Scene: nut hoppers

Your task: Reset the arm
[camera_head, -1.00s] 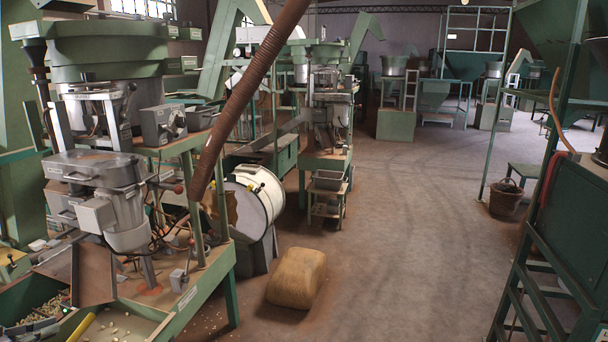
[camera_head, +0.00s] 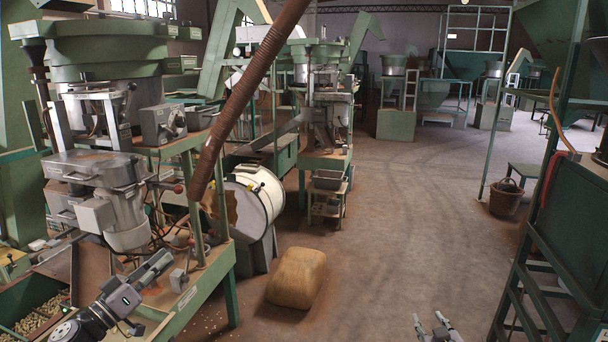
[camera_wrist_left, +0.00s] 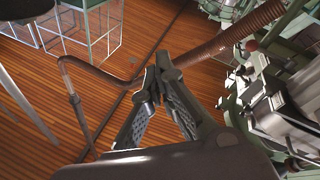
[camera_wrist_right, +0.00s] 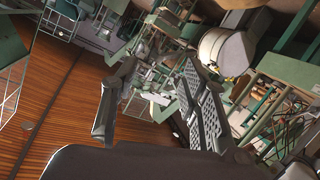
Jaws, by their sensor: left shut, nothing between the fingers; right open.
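My left gripper (camera_head: 154,269) is at the lower left of the head view, angled up and to the right in front of the green machine bench. In the left wrist view its two fingers (camera_wrist_left: 160,66) meet at the tips with nothing between them. My right gripper (camera_head: 433,322) is at the bottom edge of the head view, right of centre, over open floor. Its fingers are apart and point upward in the picture. The right wrist view also shows the fingers (camera_wrist_right: 150,95) spread wide and empty.
The green bench machine (camera_head: 105,190) and a tray of nuts (camera_head: 35,318) stand at the left near my left arm. A brown hose (camera_head: 245,100) hangs across. A tan sack (camera_head: 297,278) lies on the floor. A green frame (camera_head: 560,230) stands at right. The central floor is clear.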

